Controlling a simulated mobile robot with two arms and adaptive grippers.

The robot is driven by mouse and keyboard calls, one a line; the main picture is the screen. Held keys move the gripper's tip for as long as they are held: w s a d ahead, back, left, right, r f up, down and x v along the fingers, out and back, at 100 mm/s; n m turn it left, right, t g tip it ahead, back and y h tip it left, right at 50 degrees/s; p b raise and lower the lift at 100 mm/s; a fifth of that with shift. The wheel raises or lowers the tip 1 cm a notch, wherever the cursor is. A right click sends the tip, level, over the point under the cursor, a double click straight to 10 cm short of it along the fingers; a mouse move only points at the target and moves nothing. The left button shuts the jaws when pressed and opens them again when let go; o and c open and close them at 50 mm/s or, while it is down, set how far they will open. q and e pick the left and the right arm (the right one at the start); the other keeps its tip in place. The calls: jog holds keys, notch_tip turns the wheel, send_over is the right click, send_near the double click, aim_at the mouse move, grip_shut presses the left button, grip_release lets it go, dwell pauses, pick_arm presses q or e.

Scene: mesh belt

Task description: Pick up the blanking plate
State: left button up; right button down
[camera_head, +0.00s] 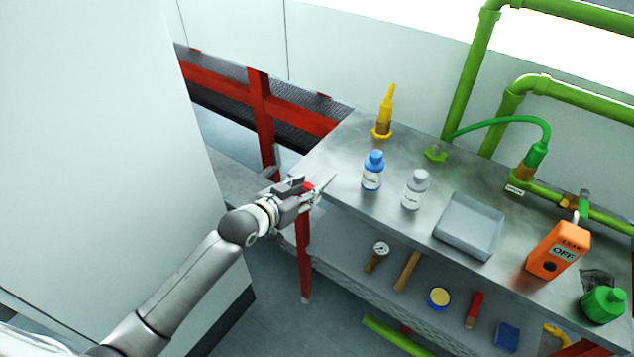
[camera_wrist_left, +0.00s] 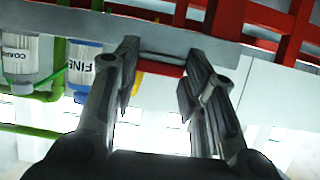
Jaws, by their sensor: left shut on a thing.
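My left gripper (camera_head: 314,190) is at the left end of the steel bench, near its edge. It is shut on a small piece with a red part, which I take to be the blanking plate; a thin grey pointed piece (camera_head: 328,184) sticks out past the fingers to the right. In the left wrist view the two dark fingers (camera_wrist_left: 160,80) stand apart with the red part (camera_wrist_left: 160,70) and a thin dark strip between their tips. The fingers hide much of the held piece. My right gripper is not in view.
The bench (camera_head: 340,150) bears a yellow-tipped bottle (camera_head: 384,118), a blue-capped bottle (camera_head: 372,172), a white bottle (camera_head: 415,190), a grey tray (camera_head: 470,226) and an orange box (camera_head: 558,250). Small tools lie on the lower shelf (camera_head: 335,255). A red frame (camera_head: 262,115) stands behind.

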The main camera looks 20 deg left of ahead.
pick_arm(q)
jog(key=c, duration=0.3)
jog(key=shift+r, duration=0.15)
